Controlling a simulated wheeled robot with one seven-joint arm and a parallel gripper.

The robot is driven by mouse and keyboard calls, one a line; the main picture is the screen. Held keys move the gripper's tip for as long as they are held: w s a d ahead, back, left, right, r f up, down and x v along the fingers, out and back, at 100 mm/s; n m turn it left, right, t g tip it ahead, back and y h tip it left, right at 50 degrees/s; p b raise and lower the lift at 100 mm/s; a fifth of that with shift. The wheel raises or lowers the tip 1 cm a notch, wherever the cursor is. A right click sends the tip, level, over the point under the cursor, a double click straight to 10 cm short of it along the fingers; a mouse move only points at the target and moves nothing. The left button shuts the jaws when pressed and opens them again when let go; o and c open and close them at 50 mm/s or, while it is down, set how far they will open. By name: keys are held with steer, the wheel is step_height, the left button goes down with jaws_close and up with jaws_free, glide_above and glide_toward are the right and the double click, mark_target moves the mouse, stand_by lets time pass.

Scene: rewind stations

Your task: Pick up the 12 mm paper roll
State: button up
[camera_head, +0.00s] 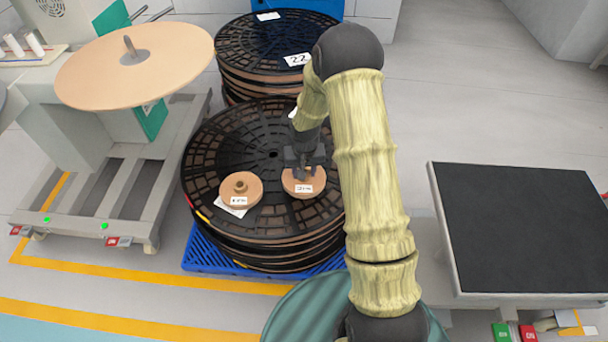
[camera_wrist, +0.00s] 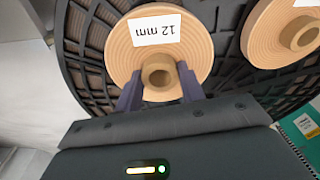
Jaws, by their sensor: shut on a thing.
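The 12 mm paper roll (camera_head: 303,184) is a flat tan disc with a raised core and a white label. In the head view it is on top of the near stack of black reels. In the wrist view its "12 mm" label reads upside down on the roll (camera_wrist: 195,62). My gripper (camera_head: 304,172) reaches down over it from above. In the wrist view the two dark fingers of my gripper (camera_wrist: 158,88) stand on either side of the core and are shut on it. I cannot tell whether the roll is clear of the reel beneath.
A second paper roll (camera_head: 240,188) lies to the left on the same black reel stack (camera_head: 270,125), which rests on a blue pallet (camera_head: 205,252). Another reel stack (camera_head: 262,45) stands behind. A machine with a large tan disc (camera_head: 95,75) is at left, a black-topped table (camera_head: 520,225) at right.

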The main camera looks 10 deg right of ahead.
step_height(320, 180, up, 6)
steer(key=p, duration=0.1)
steer(key=shift+r+p, duration=0.15)
steer(key=shift+p, duration=0.25)
